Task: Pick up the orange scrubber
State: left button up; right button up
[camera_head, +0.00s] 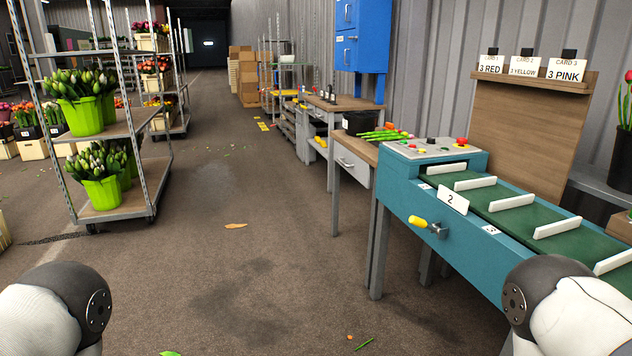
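I cannot make out an orange scrubber for certain in the head view. A small flat orange-brown piece (236,226) lies on the floor left of the teal machine; it looks more like a leaf or petal. Neither gripper shows. Only rounded joints of my two arms show, at the lower left and lower right.
A teal conveyor machine (400,200) with a green belt stands at the right. Behind it is a wooden workbench (362,152) with cut tulips. A wheeled rack (125,203) with green tulip buckets stands left. The floor between is mostly clear, with scattered plant scraps.

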aim_at(389, 125)
jog(key=i+u, duration=0.3)
jog(key=i, duration=2.1)
jog(key=j, duration=0.1)
